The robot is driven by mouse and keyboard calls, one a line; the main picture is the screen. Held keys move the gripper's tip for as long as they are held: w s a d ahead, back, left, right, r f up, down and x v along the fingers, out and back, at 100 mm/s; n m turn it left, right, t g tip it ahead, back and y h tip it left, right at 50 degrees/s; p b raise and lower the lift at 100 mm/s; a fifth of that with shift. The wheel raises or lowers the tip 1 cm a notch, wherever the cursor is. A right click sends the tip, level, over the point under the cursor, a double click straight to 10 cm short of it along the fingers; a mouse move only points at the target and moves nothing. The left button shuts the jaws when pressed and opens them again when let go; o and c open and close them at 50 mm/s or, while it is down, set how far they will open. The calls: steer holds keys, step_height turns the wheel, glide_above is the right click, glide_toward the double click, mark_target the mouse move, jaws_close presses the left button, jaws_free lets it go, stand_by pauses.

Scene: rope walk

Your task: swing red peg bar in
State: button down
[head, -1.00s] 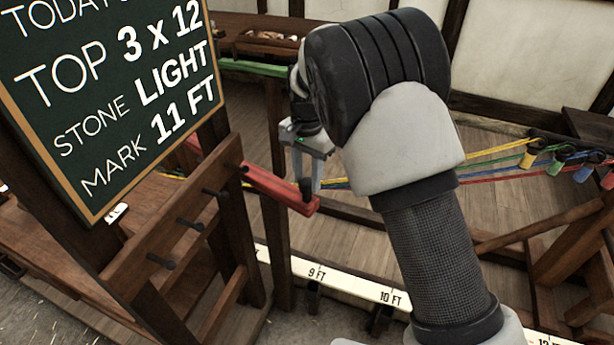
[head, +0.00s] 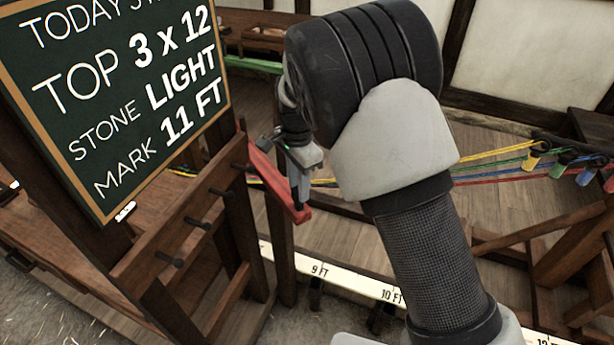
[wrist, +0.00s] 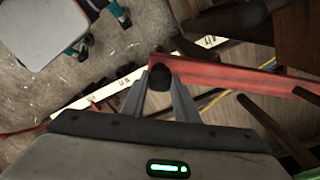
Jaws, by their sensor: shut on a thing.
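The red peg bar (head: 276,182) is hinged at the post beside the chalkboard and points down and right in the head view. It also runs across the upper right of the wrist view (wrist: 235,77). My gripper (head: 300,190) is at the bar's free end. In the wrist view my gripper (wrist: 160,85) is shut on the dark peg (wrist: 160,76) at that end, one finger on each side. The hinge end is partly hidden behind the wooden frame.
A wooden peg rack (head: 185,230) stands left of the bar, under the chalkboard (head: 125,95). A white marked rail (head: 345,282) runs along the floor below. Coloured strands (head: 490,168) stretch behind my arm to hooks at the right.

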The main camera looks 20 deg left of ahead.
steer(key=s+a+m+p, duration=0.3)
steer(key=s+a+m, duration=0.1)
steer(key=a+m, duration=0.2)
steer(key=shift+m+p, duration=0.3)
steer(key=shift+p, duration=0.05)
stand_by(0.4)
steer(key=c, duration=1.4)
jaws_free()
steer(key=shift+r, duration=0.15)
step_height(320, 180, up, 17)
steer(key=shift+r, duration=0.1)
